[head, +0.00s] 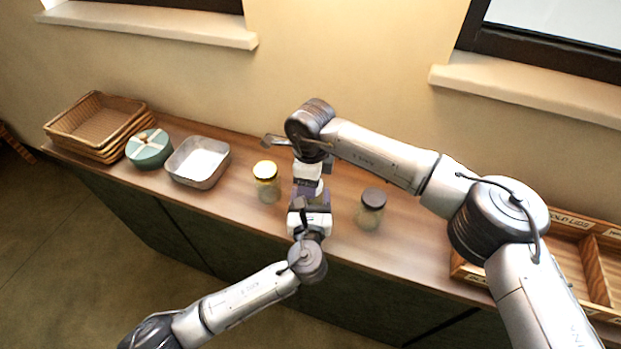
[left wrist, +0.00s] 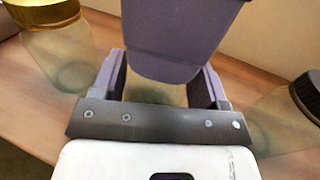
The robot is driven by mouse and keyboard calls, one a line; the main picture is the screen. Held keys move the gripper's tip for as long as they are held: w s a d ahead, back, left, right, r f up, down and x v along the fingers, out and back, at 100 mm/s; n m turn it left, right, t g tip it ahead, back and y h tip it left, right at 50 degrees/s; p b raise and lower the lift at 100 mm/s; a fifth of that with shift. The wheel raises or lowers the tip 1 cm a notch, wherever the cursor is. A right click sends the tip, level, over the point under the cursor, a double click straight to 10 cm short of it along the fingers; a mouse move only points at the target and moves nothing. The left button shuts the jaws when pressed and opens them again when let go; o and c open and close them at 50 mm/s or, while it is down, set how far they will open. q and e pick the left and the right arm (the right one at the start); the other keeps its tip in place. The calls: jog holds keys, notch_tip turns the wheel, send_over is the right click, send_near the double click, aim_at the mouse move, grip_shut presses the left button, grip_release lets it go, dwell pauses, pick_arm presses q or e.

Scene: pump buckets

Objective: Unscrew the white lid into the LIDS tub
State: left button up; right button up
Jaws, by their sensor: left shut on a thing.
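My left gripper (head: 312,203) reaches in from the front and is shut on a clear glass jar (left wrist: 155,93) with a greenish base. The left wrist view shows the two purple fingers (left wrist: 158,80) on either side of it. My right gripper (head: 308,187) is directly above, pointing down over the same jar. Its purple body (left wrist: 178,40) covers the jar's top in the left wrist view, so the white lid is hidden and I cannot tell whether its jaws are closed. A wooden divided box (head: 590,265) with lid labels stands at the far right, partly behind my right arm.
A gold-lidded jar (head: 267,180) stands left of the grippers and a dark-lidded jar (head: 371,207) right, both close. A metal tray (head: 181,174), teal round box (head: 149,148) and stacked baskets (head: 92,128) are at the left. The counter's front edge is near.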

jog(key=n, duration=0.9)
jog(key=shift+n, duration=0.4)
jog(key=n, duration=0.9)
jog(key=shift+n, duration=0.4)
jog(key=n, duration=0.3)
jog(key=shift+r+n, duration=0.1)
jog(key=shift+n, duration=0.3)
jog(key=n, duration=0.3)
jog(key=shift+n, duration=0.3)
jog(key=o, duration=1)
